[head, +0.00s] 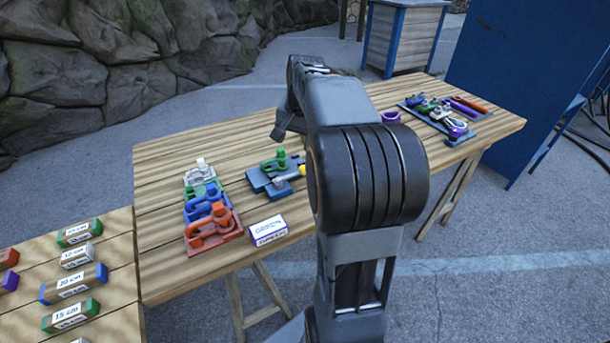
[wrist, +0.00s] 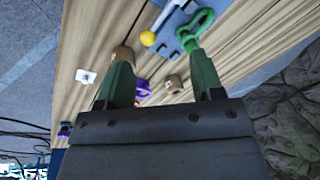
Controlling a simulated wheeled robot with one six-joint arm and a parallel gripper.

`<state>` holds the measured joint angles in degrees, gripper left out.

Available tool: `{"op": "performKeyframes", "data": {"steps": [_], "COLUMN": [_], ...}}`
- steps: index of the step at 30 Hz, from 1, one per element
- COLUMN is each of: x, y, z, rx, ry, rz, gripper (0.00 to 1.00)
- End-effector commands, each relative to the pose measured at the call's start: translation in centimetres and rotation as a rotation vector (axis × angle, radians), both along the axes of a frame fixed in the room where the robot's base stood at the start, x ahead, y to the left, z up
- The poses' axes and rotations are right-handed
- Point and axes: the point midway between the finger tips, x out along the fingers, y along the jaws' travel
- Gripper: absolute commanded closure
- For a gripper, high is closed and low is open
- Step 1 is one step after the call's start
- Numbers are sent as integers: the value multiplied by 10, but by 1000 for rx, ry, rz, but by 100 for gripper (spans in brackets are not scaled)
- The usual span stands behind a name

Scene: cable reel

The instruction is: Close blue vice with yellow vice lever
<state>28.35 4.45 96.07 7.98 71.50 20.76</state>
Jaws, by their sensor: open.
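The blue vice (head: 262,181) stands on the wooden table, left of my arm in the head view. A green clamp-like piece (head: 281,160) is on it. The yellow vice lever (head: 303,170) shows its ball end beside my arm, with a grey rod running to the vice. In the wrist view the yellow ball (wrist: 148,38) is beyond my fingertips, near the green piece (wrist: 196,28) and the blue vice (wrist: 172,18). My gripper (wrist: 160,60) is open, its green fingers apart with nothing clearly held between them.
Several coloured clamps (head: 209,211) stand in a row on the left of the table. A white label block (head: 268,230) sits at its front edge. A purple ring (head: 390,117) and a tool board (head: 475,116) lie to the right. Labelled blocks (head: 73,289) lie on a bench at left.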

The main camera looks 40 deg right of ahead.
Motion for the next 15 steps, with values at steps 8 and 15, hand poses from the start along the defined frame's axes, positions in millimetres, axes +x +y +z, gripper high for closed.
{"op": "performKeyframes", "data": {"steps": [8, 15], "x": [14, 20], "y": [-66, -67], "z": [-23, -58], "rx": [72, 79], "ry": [29, 33], "rz": [-206, -220], "gripper": [39, 39]}}
